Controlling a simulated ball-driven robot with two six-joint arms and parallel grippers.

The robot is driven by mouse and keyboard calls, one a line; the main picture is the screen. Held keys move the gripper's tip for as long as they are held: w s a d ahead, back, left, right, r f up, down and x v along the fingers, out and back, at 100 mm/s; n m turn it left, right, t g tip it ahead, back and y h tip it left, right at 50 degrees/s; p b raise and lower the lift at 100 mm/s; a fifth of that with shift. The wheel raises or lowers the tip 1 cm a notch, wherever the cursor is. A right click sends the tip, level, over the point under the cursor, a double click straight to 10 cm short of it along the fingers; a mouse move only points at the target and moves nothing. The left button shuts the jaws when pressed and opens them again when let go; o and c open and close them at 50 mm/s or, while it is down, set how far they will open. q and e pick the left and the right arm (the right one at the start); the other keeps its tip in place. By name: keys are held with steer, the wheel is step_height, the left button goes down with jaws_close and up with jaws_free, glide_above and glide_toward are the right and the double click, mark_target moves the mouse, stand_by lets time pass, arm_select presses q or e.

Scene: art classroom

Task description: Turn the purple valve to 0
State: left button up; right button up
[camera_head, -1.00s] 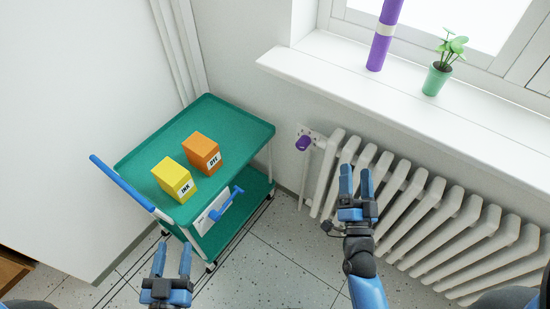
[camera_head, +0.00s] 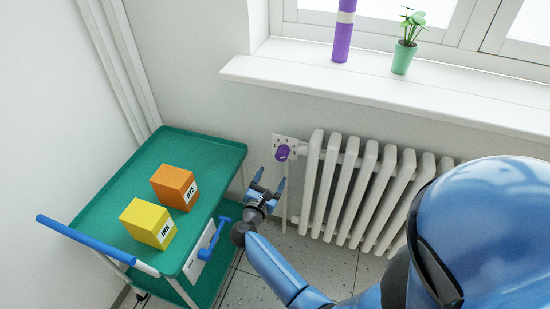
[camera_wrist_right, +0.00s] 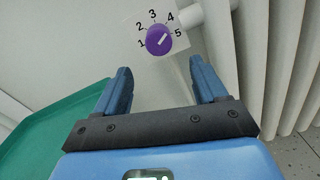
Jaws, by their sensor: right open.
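The purple valve (camera_head: 282,152) is a round knob on a pale plate at the radiator's left end. In the right wrist view the purple valve (camera_wrist_right: 158,40) has a white pointer line slanting up and right, toward the 4 to 5 side. Digits 1 to 5 show around it; I see no 0. My right gripper (camera_head: 269,177) is open and empty, just below and left of the valve, apart from it. In the wrist view the right gripper's (camera_wrist_right: 160,72) fingers stand either side below the knob. My left gripper is out of view.
The white radiator (camera_head: 350,190) stands right of the valve, under the windowsill (camera_head: 400,97) with a plant (camera_head: 404,57) and purple roll (camera_head: 343,35). A green cart (camera_head: 215,150) stands close left, carrying yellow (camera_head: 147,222) and orange (camera_head: 174,187) boxes.

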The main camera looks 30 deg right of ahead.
mark_target(280, 158)
steer(key=b+x, duration=0.1)
steer(key=x, duration=0.9)
steer(key=shift+w+d, duration=0.15)
steer(key=shift+w, duration=0.15)
steer(key=shift+c, duration=0.4)
steer(key=shift+r, duration=0.1)
steer(key=c, duration=1)
